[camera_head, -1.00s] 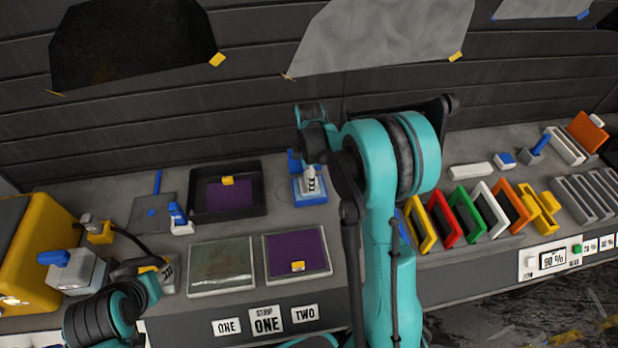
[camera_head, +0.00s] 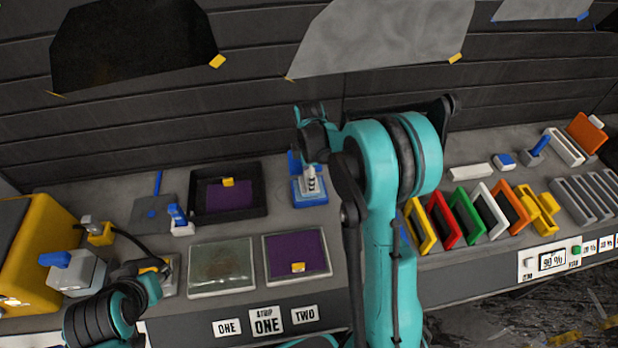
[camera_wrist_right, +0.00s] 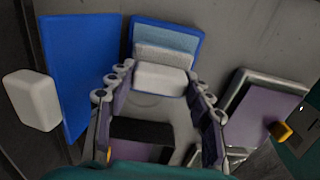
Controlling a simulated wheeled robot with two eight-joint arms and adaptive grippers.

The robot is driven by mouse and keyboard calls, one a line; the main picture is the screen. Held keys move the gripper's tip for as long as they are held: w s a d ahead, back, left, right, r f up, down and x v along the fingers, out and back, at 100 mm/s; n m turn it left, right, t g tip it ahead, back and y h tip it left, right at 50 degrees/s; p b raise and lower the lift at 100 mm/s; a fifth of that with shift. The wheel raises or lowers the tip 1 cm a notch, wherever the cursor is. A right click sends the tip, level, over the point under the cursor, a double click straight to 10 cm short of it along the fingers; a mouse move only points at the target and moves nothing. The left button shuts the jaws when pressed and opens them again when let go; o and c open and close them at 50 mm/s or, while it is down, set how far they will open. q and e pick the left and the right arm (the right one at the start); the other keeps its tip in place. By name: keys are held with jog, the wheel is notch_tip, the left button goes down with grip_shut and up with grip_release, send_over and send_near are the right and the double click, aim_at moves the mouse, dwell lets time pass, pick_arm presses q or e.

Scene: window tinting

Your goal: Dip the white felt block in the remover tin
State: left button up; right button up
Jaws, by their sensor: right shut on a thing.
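My right gripper (camera_wrist_right: 160,88) is shut on the white felt block (camera_wrist_right: 160,78), which sits between its fingertips in the right wrist view. The blue remover tin (camera_wrist_right: 197,42), with pale blue inside, lies directly at the block. I cannot tell how deep the block is in it. In the head view the tin (camera_head: 310,200) stands on the bench under my right gripper (camera_head: 310,172), partly hidden by it. My left gripper (camera_head: 155,268) is at the left of the bench by a small grey item; its fingers are too unclear to read.
A black tray (camera_head: 258,208) with a purple sheet and two framed panels (camera_head: 193,290) (camera_head: 328,274) lie left of the tin. Coloured frames (camera_head: 443,244) stand to the right. In the wrist view, a tall blue panel (camera_wrist_right: 75,65) and white block (camera_wrist_right: 30,100) are beside the tin.

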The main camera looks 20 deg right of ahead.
jog(key=shift+r+p, duration=1.8)
jog(key=shift+r, duration=1.35)
jog(key=shift+f, duration=0.1)
